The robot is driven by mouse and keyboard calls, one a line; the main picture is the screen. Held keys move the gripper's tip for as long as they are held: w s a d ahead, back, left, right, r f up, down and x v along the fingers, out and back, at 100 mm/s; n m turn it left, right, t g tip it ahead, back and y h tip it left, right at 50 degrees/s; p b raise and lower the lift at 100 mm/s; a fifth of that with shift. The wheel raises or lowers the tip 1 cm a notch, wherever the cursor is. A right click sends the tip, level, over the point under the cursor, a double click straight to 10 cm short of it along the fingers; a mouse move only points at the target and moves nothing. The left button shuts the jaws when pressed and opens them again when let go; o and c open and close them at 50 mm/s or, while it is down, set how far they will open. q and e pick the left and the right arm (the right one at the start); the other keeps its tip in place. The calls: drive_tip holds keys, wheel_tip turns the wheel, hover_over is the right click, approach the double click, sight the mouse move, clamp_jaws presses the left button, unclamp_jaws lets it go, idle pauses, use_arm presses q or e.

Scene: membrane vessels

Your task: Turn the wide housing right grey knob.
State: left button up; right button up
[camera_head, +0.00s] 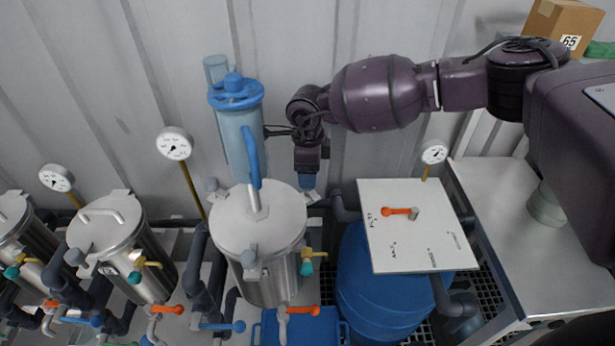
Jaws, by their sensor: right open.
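The wide housing (272,280) is a large steel vessel with a round lid (232,214) and an upright blue handle on top. Grey knobs show at the lid's front (249,257) and left back (212,185). My right gripper (309,186) points down at the lid's right back edge and is open. The right grey knob is mostly hidden under or behind the gripper; I cannot tell whether the fingers touch it. My left gripper is out of view.
A clear blue cylinder (232,135) stands behind the housing. A white panel with an orange lever (400,211) covers a blue barrel (365,280) at right. Smaller steel vessels (135,270) stand at left. A gauge (174,144) rises behind; a metal table (500,215) is at far right.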

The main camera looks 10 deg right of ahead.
drive_tip(key=shift+f, duration=1.45)
drive_tip(key=c, duration=0.9)
